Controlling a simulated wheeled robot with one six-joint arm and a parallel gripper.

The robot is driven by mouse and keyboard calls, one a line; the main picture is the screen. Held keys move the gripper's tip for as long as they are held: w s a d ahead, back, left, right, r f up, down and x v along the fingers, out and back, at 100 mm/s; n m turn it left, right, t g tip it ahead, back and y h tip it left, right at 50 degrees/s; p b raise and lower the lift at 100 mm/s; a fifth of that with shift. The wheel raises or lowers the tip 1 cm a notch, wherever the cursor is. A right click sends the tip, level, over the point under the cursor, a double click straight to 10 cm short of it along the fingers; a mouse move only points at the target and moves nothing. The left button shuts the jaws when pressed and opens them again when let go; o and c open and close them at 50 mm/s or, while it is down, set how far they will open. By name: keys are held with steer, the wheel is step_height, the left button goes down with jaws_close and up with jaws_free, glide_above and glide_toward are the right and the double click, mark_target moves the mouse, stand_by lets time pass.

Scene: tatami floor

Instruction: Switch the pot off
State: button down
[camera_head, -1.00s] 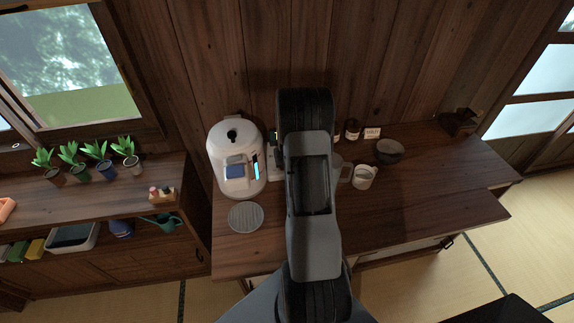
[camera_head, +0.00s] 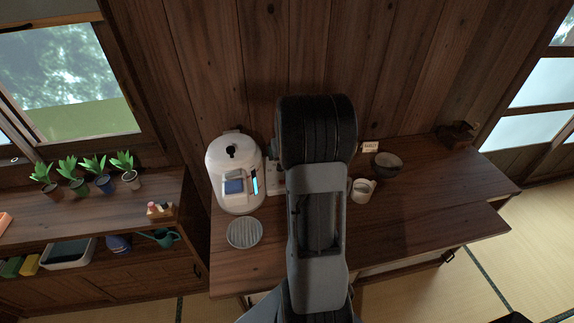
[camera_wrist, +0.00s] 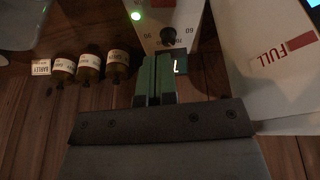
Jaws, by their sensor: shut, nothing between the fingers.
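The white rounded pot (camera_head: 233,178) stands on the wooden counter, left of my arm in the head view. It has a dark spot on top, a blue panel and a lit cyan strip. In the wrist view, a pale front (camera_wrist: 160,12) carries a dark knob (camera_wrist: 168,36), numbers around it and a lit green light (camera_wrist: 136,15). My gripper (camera_wrist: 158,62) is shut and empty, its green fingers just below the knob; I cannot tell if they touch it. My arm hides the gripper in the head view.
Small labelled bottles (camera_wrist: 90,68) stand left of my fingers in the wrist view. A white panel marked FULL (camera_wrist: 280,55) is close on the right. A round grey mat (camera_head: 244,233), a white mug (camera_head: 362,190) and a dark bowl (camera_head: 386,165) are on the counter (camera_head: 430,215).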

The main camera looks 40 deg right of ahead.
steer(key=shift+r, duration=0.25)
steer(key=shift+a+r, duration=0.1)
steer(key=s+a+r+n, duration=0.1)
steer(key=s+a+r, duration=0.1)
steer(key=a, duration=0.4)
steer(key=s+a+r+n, duration=0.1)
steer(key=s+a+r, duration=0.1)
steer(key=a+r, duration=0.3)
steer(key=s+a+r+n+t+y, duration=0.1)
steer(key=s+a+r, duration=0.1)
steer(key=a, duration=0.6)
steer(key=shift+s+a+r+n, duration=0.3)
steer(key=shift+s+r, duration=0.1)
steer(key=shift+r, duration=0.25)
steer(key=s+a+r+n+y, duration=0.1)
steer(key=s+a+n, duration=0.1)
steer(key=s+a, duration=0.5)
steer(key=shift+s+t, duration=0.3)
steer(key=shift+s, duration=0.15)
steer(key=shift+d, duration=0.15)
